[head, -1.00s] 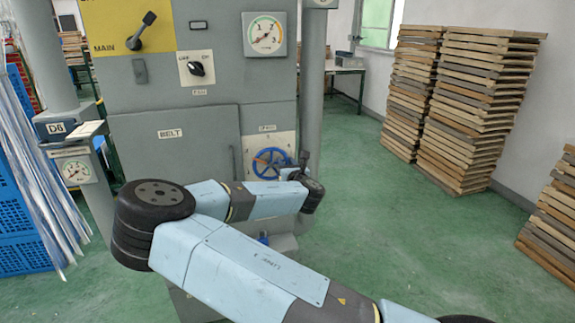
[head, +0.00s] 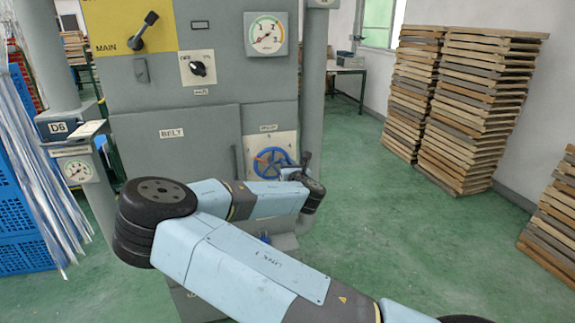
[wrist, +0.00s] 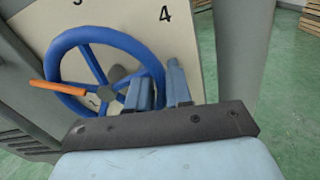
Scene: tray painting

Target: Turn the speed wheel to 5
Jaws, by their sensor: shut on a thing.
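The speed wheel is a blue, spoked handwheel (head: 270,161) on a cream plate (head: 286,140) at the machine's lower right in the head view. My gripper (head: 296,172) is at the wheel's right side there. In the wrist view the wheel (wrist: 65,42) fills the left half, with an orange bar (wrist: 57,88) pointing left from its rim. A "4" shows on the plate (wrist: 140,40) above right, and a partly cut-off number at the top. My gripper (wrist: 159,82) is shut on the wheel's right rim, one finger each side. No 5 is visible.
A round gauge (head: 266,34), a black knob (head: 198,69) and the MAIN lever (head: 143,32) sit higher on the machine. A grey vertical post (head: 313,90) stands close right of the wheel. Stacks of wooden trays (head: 475,105) stand right. Green floor (head: 390,230) between is clear.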

